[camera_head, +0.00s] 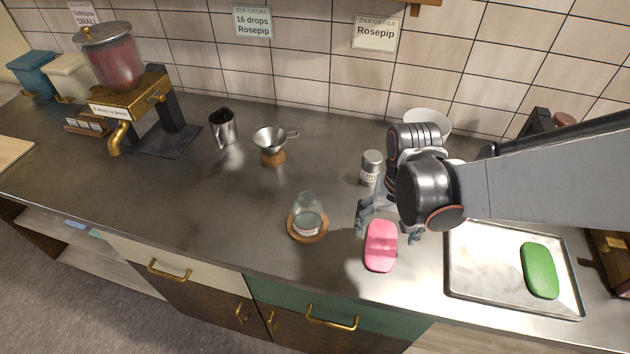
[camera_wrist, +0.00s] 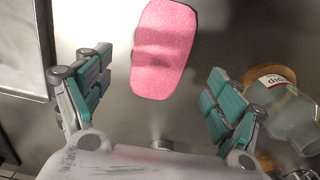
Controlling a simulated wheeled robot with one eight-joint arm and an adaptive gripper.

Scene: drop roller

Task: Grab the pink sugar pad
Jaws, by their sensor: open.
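The pink sugar pad (camera_head: 381,246) lies flat on the steel counter, between a glass jar and a metal tray. It is a rounded oblong. My gripper (camera_head: 389,222) is above the counter at the pad's far end, its fingers spread to either side. In the wrist view the pad (camera_wrist: 163,48) lies ahead of and between the open fingers of my gripper (camera_wrist: 158,88), with a shadow band across it. The fingers appear apart from the pad, and nothing is held.
The tray (camera_head: 463,290) with a green pad (camera_head: 540,270) lies right of the pink pad. A glass jar (camera_head: 307,212) on a wooden coaster stands to the left. A metal canister (camera_head: 371,168) stands behind, near my arm. The counter's front edge is close to the pink pad.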

